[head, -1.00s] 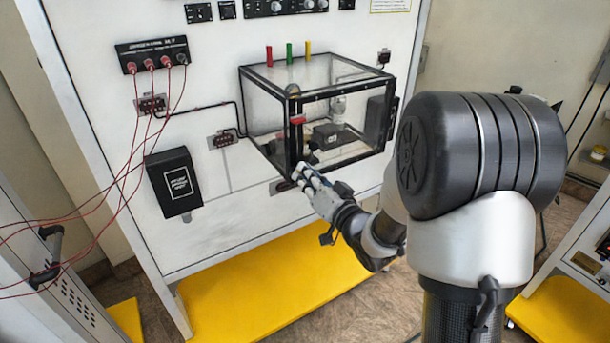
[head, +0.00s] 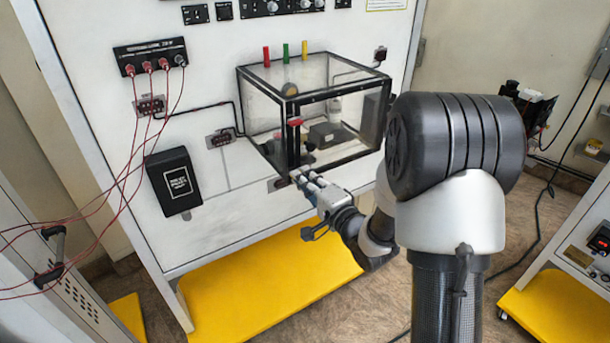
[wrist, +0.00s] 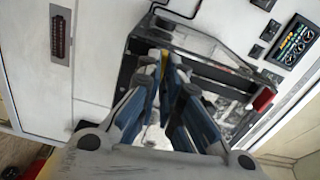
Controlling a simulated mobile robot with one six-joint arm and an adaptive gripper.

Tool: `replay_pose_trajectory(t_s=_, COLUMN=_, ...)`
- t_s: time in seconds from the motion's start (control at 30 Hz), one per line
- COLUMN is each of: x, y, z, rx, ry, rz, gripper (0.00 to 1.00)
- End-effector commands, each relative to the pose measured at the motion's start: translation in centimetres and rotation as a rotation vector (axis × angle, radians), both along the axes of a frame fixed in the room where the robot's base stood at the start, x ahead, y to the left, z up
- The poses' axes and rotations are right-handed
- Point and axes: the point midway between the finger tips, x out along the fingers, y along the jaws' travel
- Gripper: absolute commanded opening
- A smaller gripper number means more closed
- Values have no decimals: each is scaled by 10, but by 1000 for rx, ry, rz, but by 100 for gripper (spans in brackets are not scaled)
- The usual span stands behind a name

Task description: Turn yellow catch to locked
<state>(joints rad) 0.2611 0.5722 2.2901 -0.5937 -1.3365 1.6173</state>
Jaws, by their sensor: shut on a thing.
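The clear box with black edges (head: 340,97) is mounted on the white panel. My gripper (head: 300,177) is at its lower front-left corner. In the wrist view, a small patch of yellow, which appears to be the yellow catch (wrist: 163,64), shows between the fingertips of my gripper (wrist: 168,66). The blue-grey fingers are shut on it and hide most of it, so its angle cannot be told. In the head view the catch is hidden by the gripper. A red handle (head: 295,122) is on the box's front-left edge, above my gripper.
A black case (head: 173,181) hangs on the panel to the left, below red cables (head: 143,130). A yellow base (head: 265,285) lies below. The space in front of the panel's lower part is open.

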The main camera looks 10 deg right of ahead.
Motion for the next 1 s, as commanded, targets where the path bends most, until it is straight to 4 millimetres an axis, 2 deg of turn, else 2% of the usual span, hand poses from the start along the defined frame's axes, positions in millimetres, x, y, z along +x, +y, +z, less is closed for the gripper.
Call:
replay_pose_trajectory(t_s=0.3, x=1, y=0, z=1, rx=103, ry=27, rz=0, gripper=0)
replay_pose_trajectory(t_s=0.8, x=1, y=0, z=1, rx=120, ry=33, rz=0, gripper=0)
replay_pose_trajectory(t_s=0.83, x=1, y=0, z=1, rx=119, ry=32, rz=0, gripper=6)
replay_pose_trajectory(t_s=1.0, x=1, y=0, z=0, rx=119, ry=33, rz=-1, gripper=18)
